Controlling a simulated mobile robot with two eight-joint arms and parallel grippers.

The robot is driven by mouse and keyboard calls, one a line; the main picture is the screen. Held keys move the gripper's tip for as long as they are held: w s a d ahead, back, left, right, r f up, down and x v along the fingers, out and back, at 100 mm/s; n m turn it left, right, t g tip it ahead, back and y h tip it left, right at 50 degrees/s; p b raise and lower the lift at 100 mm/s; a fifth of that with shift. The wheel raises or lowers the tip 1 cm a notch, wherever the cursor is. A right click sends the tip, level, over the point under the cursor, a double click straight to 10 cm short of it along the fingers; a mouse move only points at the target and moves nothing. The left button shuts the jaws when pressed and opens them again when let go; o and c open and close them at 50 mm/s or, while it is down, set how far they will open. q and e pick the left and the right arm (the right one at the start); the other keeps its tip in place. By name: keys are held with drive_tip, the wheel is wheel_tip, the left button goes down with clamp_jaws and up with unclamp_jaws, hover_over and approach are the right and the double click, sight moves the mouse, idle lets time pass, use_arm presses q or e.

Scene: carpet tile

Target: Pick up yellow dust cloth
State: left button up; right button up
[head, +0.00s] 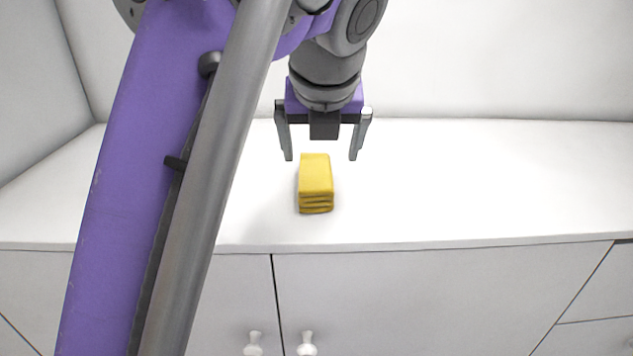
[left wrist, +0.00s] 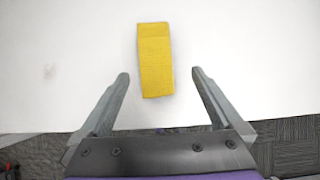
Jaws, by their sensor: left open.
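The yellow dust cloth (head: 316,182) is a folded, layered block lying on the white countertop. My left gripper (head: 321,157) is open and empty, pointing down above the counter, with its fingertips at the far end of the cloth in the head view. In the left wrist view the cloth (left wrist: 155,60) lies just beyond the open fingertips (left wrist: 160,75), roughly centred between them. Nothing is held. My right gripper is not in view.
The white countertop (head: 470,185) is otherwise clear on both sides of the cloth. A white wall stands behind it and another at the left. Cabinet doors with two white knobs (head: 306,344) are below the front edge. Dark carpet (left wrist: 290,150) shows in the left wrist view.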

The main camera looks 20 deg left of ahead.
sight(316, 170)
use_arm(q)
drive_tip(key=shift+s+x, duration=0.2)
drive_tip(key=shift+x, duration=0.85)
drive_tip(key=shift+w+a+f+b, duration=0.3)
drive_tip(key=shift+w+f, duration=0.15)
drive_tip(key=shift+f, duration=0.05)
drive_tip(key=x, duration=0.2)
drive_tip(key=b+x, duration=0.1)
drive_tip(key=x, duration=0.2)
drive_tip(key=shift+a, duration=0.2)
drive_tip(key=shift+r, duration=0.15)
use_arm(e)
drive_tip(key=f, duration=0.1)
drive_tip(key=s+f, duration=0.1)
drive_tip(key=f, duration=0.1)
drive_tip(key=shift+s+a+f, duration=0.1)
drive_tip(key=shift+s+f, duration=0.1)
use_arm(q)
drive_tip(key=shift+w, duration=0.1)
drive_tip(key=c, duration=1.4)
